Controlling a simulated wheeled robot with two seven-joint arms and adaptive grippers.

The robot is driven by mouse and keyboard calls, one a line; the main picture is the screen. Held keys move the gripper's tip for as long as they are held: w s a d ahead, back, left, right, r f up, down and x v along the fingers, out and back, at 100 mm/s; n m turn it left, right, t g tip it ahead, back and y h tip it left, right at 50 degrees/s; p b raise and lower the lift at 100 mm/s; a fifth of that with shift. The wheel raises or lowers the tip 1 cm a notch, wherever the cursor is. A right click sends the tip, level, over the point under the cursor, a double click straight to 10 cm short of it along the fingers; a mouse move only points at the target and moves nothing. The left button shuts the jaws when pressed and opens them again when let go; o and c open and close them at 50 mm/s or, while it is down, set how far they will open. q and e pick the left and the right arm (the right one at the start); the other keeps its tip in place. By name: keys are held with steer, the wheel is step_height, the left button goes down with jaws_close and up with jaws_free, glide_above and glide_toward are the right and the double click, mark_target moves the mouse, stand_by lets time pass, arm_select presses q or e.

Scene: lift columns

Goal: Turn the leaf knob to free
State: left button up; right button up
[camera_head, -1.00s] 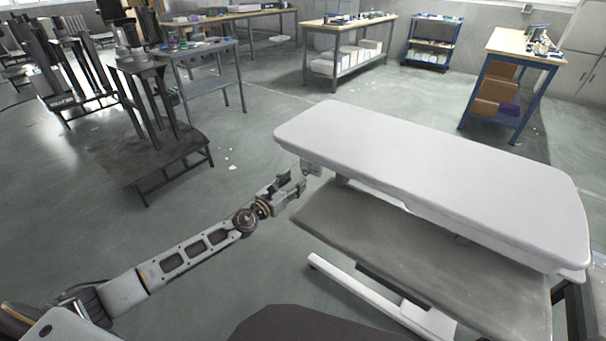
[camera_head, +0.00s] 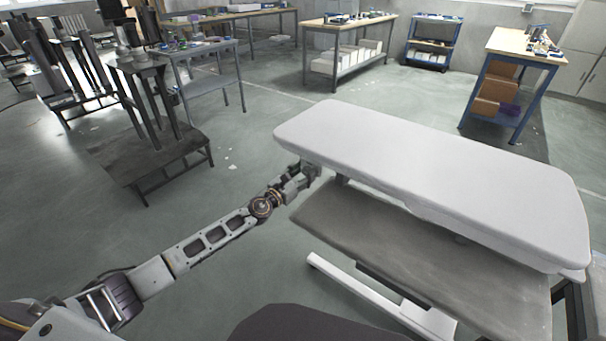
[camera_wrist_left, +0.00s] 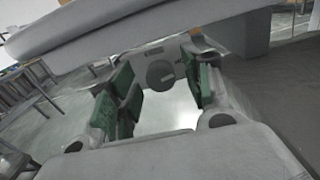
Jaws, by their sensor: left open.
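A dark round knob (camera_wrist_left: 160,75) sits on a pale plate under the edge of the padded white leaf (camera_head: 430,175), in the left wrist view. The leaf's underside edge (camera_wrist_left: 110,30) crosses the top of that view. My left gripper (camera_head: 304,173) is at the leaf's near left corner in the head view. Its green-padded fingers are open, one on each side of the knob as seen in the left wrist view (camera_wrist_left: 158,88). I cannot tell whether either finger touches the knob. In the head view the knob is hidden by the gripper and leaf. My right gripper is not in view.
A grey lower shelf (camera_head: 400,245) and a white foot bar (camera_head: 370,290) lie below the leaf. Dark lift columns on a low bench (camera_head: 150,165) stand to the left. Workbenches line the back.

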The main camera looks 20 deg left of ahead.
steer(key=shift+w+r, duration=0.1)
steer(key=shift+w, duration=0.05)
arm_select(q)
steer(key=shift+c, duration=0.8)
steer(key=c, duration=0.9)
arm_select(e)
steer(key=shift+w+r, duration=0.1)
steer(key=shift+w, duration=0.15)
